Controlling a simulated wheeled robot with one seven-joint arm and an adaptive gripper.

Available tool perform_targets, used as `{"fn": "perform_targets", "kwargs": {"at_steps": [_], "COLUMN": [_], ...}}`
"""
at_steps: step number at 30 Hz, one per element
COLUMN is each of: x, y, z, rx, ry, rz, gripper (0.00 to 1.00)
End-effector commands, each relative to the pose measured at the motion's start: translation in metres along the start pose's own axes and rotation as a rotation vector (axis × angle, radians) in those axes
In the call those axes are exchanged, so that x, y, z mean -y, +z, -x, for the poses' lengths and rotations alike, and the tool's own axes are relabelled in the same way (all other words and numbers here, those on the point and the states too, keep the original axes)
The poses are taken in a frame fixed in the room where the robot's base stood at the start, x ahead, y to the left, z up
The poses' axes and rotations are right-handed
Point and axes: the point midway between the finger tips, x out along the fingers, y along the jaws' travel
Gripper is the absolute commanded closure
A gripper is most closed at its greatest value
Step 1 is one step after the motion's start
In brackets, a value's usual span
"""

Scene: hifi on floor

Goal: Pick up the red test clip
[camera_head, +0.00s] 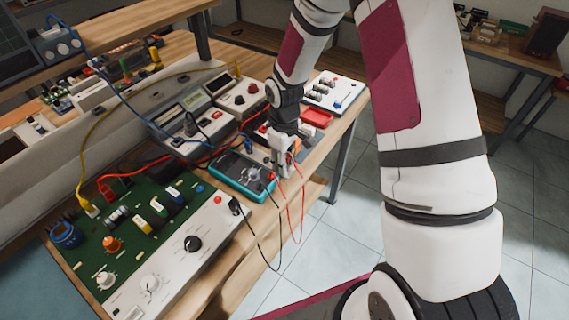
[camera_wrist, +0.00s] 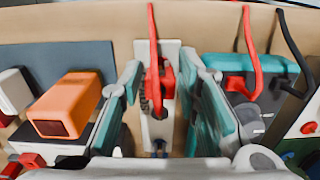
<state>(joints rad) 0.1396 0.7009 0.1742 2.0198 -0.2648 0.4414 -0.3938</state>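The red test clip (camera_wrist: 167,80) stands on a narrow white-grey device (camera_wrist: 158,128) in the middle of the wrist view, with a red lead rising from its top. My gripper (camera_wrist: 163,76) is open, with one finger on each side of the clip and a small gap to it on both sides. In the head view my gripper (camera_head: 282,163) is low over the bench's front edge, just right of the teal multimeter (camera_head: 243,175). I cannot make out the clip there behind the fingers.
In the wrist view an orange block (camera_wrist: 64,105) lies left of the fingers, and the teal multimeter with red and black leads is close on the right. In the head view a green circuit board (camera_head: 130,232) fills the near bench. Loose leads hang over the front edge.

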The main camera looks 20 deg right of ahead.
Motion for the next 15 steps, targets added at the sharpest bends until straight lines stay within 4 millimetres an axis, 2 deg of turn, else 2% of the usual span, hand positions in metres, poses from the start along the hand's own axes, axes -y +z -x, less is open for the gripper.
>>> {"fn": "perform_targets", "kwargs": {"at_steps": [1, 5, 15], "x": [0.0000, 0.0001, 0.0000], "y": [0.0000, 0.0000, 0.0000], "z": [0.0001, 0.0002, 0.0010], "rx": [0.000, 0.000, 0.000], "ry": [0.000, 0.000, 0.000], "rz": [0.000, 0.000, 0.000], "gripper": [0.70, 0.99, 1.00]}}
